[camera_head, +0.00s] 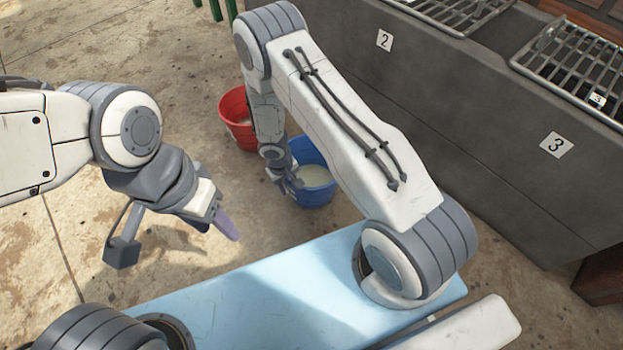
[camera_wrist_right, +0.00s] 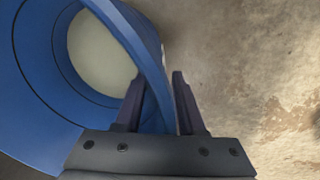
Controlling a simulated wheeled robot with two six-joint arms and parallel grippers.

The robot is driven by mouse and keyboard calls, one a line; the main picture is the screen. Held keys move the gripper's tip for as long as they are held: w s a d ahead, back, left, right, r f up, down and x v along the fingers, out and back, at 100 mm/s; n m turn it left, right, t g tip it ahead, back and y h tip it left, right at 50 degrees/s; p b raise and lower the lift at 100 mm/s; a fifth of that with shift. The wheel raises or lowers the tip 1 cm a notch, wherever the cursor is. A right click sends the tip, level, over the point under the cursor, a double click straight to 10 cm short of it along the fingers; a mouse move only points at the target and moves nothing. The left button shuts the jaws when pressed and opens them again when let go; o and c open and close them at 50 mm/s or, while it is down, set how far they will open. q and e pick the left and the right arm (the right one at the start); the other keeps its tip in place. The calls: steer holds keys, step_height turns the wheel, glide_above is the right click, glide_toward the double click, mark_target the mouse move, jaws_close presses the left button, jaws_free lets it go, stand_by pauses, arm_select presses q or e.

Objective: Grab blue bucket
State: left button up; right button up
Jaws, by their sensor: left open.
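The blue bucket (camera_head: 318,193) stands on the floor beyond my light blue base, with pale contents inside. My right gripper (camera_head: 290,186) is at its left rim, partly hidden by the arm. In the right wrist view, the bucket (camera_wrist_right: 32,75) fills the left side. There the right gripper (camera_wrist_right: 158,95) has one finger on each side of the bucket's rim, and a narrow gap shows between the rim and the right finger. My left gripper (camera_head: 224,222) is open and empty, above the floor to the left of the bucket.
A red bucket (camera_head: 236,120) stands just behind and left of the blue one, partly hidden by my right arm. A dark grey trough wall (camera_head: 470,125) with numbered labels and metal grates (camera_head: 575,62) runs along the right. Bare concrete floor lies to the left.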

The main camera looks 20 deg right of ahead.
jaws_close()
stand_by(1.3)
